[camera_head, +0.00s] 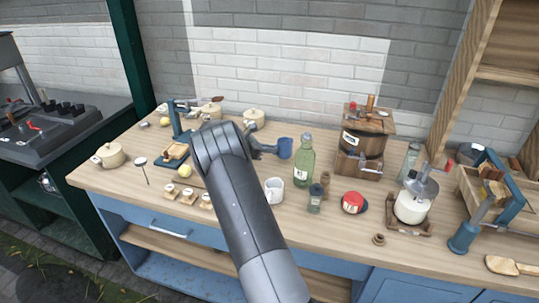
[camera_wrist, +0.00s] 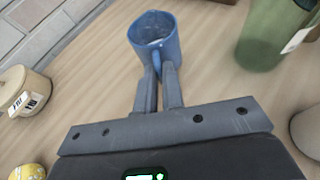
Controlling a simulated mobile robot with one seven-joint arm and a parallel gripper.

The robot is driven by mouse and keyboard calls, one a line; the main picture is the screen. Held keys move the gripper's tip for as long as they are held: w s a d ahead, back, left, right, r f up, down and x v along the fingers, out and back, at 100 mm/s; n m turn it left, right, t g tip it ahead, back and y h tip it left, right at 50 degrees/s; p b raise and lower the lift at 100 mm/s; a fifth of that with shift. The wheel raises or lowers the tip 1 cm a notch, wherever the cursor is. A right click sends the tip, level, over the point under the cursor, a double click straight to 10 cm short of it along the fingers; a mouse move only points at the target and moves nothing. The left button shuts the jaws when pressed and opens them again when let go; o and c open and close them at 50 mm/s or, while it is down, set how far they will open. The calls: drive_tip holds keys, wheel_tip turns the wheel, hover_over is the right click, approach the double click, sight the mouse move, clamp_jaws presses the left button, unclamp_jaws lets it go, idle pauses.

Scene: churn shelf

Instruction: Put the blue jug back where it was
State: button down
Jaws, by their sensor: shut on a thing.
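The blue jug (camera_head: 285,148) is over the back middle of the wooden counter, just left of the green bottle (camera_head: 304,160). In the wrist view the jug (camera_wrist: 152,36) looks upright with its open top showing and its handle toward me. My gripper (camera_head: 270,149) reaches it from the left. In the wrist view my gripper's fingers (camera_wrist: 160,75) are closed on the jug's handle. I cannot tell whether the jug's base touches the counter.
The green bottle also shows in the wrist view (camera_wrist: 268,35), close right of the jug. A white mug (camera_head: 273,190) stands in front. A lidded pot (camera_wrist: 20,90) is at left. A wooden churn (camera_head: 365,140) stands further right. Bare counter lies around the jug's left side.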

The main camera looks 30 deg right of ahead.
drive_tip(key=shift+f, duration=1.15)
drive_tip(key=shift+f, duration=0.1)
drive_tip(key=c, duration=1.6)
unclamp_jaws()
drive_tip(key=shift+o, duration=0.2)
